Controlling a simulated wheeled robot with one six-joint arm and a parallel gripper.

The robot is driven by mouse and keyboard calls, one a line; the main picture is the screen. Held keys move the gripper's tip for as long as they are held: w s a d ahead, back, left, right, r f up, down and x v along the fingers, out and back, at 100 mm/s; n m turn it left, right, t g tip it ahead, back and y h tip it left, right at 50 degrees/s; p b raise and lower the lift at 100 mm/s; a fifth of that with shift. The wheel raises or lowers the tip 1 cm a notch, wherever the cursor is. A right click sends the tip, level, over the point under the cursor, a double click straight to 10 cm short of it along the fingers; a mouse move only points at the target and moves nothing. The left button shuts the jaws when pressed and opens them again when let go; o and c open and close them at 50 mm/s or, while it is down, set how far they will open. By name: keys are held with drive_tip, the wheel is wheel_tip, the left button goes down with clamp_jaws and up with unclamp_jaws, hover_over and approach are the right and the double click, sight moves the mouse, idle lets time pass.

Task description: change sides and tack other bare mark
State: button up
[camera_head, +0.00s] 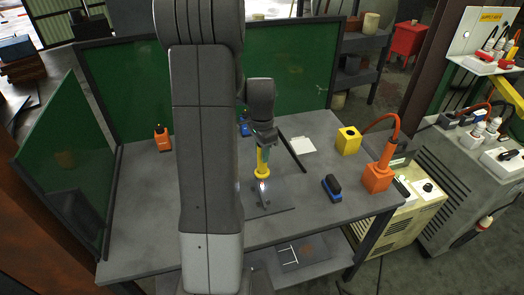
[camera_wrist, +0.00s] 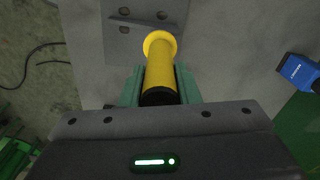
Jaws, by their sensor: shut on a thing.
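My gripper (camera_head: 264,138) is shut on a yellow tool (camera_head: 262,160) that points down over the table. In the wrist view the tool (camera_wrist: 160,70) is a yellow cylinder with a wider round end and a dark base, between my green fingers (camera_wrist: 160,88). Below it in the head view is a small grey metal piece (camera_head: 264,199) with a bright spot near its top. It stands on a dark flat plate (camera_head: 280,208). In the wrist view a grey plate with holes (camera_wrist: 145,35) lies under the tool's end. I cannot make out any marks; contact is unclear.
An orange block with a curved hose (camera_head: 376,178), a yellow block (camera_head: 348,141), a dark-blue brush-like object (camera_head: 332,187) and a white sheet (camera_head: 302,145) are at the right. A small orange device (camera_head: 162,138) stands at the left. Green screens (camera_head: 125,95) border the back and left.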

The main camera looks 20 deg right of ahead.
idle(0.3)
wheel_tip(320, 180, up, 9)
drive_tip(key=p, duration=0.6)
idle(0.6)
